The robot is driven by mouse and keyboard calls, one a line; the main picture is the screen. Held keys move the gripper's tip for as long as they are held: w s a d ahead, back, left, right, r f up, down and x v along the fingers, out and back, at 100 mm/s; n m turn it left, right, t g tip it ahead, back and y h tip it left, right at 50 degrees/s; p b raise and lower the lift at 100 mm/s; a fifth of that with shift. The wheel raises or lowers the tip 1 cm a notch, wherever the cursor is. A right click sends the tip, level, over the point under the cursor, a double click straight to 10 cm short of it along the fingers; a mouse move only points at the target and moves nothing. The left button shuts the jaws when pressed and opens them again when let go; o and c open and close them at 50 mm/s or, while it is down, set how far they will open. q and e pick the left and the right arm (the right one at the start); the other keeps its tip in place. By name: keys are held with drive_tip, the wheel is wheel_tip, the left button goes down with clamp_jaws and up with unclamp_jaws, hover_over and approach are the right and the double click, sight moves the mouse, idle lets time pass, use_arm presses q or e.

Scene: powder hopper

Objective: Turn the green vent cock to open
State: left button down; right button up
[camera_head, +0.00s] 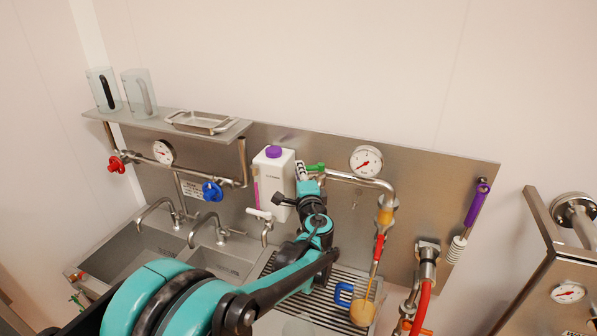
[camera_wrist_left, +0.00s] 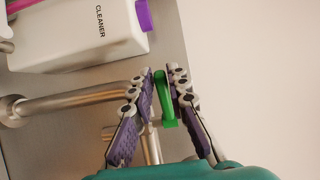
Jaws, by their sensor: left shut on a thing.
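The green vent cock (camera_head: 317,167) sits on the steel pipe at the back panel, below and left of the right-hand gauge. In the left wrist view its green handle (camera_wrist_left: 164,99) stands between the two fingers. My left gripper (camera_head: 302,170) is at the cock, its arm reaching up across the sink. In the left wrist view the gripper (camera_wrist_left: 163,76) is shut on the handle, one finger on each side. Part of the cock is hidden by the gripper in the head view. My right gripper is in neither view.
A white cleaner bottle (camera_head: 273,180) with a purple cap stands close left of the gripper; it also shows in the left wrist view (camera_wrist_left: 75,35). A gauge (camera_head: 366,161) and bent pipe (camera_head: 360,181) are close right. A shelf (camera_head: 180,124) holds jugs and a tray.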

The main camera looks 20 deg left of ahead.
sight(310, 170)
use_arm(q)
drive_tip(key=shift+d, duration=0.25)
drive_tip(key=shift+s+d, duration=0.4)
drive_tip(key=shift+d, duration=0.1)
drive_tip(key=shift+s+d, duration=0.3)
drive_tip(key=shift+d, duration=0.45)
drive_tip(key=shift+s+d, duration=0.15)
drive_tip(key=shift+d, duration=0.75)
